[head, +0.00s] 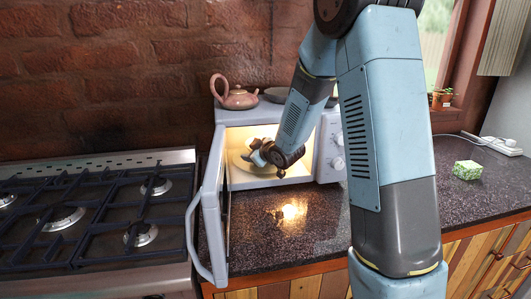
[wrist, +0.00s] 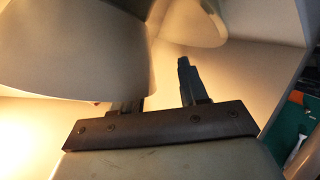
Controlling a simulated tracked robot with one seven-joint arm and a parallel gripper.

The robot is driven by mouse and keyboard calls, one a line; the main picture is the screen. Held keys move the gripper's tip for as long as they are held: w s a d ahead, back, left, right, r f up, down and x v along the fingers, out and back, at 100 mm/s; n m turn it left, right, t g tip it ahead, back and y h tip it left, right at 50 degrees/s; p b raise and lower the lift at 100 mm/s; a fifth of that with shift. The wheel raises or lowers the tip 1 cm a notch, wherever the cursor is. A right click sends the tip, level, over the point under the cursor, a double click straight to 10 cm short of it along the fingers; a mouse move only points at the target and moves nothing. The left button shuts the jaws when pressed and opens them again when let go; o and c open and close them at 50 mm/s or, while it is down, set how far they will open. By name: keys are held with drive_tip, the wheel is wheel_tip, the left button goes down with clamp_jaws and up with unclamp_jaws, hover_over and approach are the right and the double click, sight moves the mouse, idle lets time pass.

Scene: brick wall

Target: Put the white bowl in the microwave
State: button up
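The microwave (head: 222,125) stands on the counter with its door (head: 207,210) swung open to the left and its inside lit. My gripper (head: 259,153) is inside the cavity. In the wrist view, the white bowl (wrist: 75,45) fills the upper left, close to my gripper (wrist: 160,85). The fingers are spread apart with a bare gap between them. The bowl partly covers the left finger; the right finger is clear of it. I cannot tell whether the bowl touches the left finger or what it rests on. In the head view, my gripper and arm partly hide the cavity.
A teapot (head: 240,98) and dark pans (head: 275,95) sit on top of the microwave. A gas stove (head: 95,215) is left of the open door. The counter before the microwave is clear.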

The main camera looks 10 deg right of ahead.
drive_tip(key=shift+s, duration=0.1)
drive_tip(key=s+d+r+m+g+h, duration=0.1)
drive_tip(key=s+d+r+m+h, duration=0.1)
drive_tip(key=s+d+r, duration=0.35)
drive_tip(key=s+d+r+m+h, duration=0.2)
drive_tip(key=s+d+r, duration=0.1)
drive_tip(key=s, duration=0.6)
drive_tip(key=s+d+r+m+g+h, duration=0.1)
drive_tip(key=s+d+r+m+h, duration=0.1)
drive_tip(key=s+d+r, duration=0.35)
drive_tip(key=s+a+m+g, duration=0.1)
drive_tip(key=s+m+g, duration=0.1)
drive_tip(key=s, duration=0.8)
drive_tip(key=s+a+r+m+g, duration=0.1)
drive_tip(key=s+a+m+g, duration=0.1)
drive_tip(key=s, duration=0.8)
drive_tip(key=shift+s+r+m+g+y, duration=0.3)
drive_tip(key=shift+s+m, duration=0.05)
drive_tip(key=shift+m, duration=0.05)
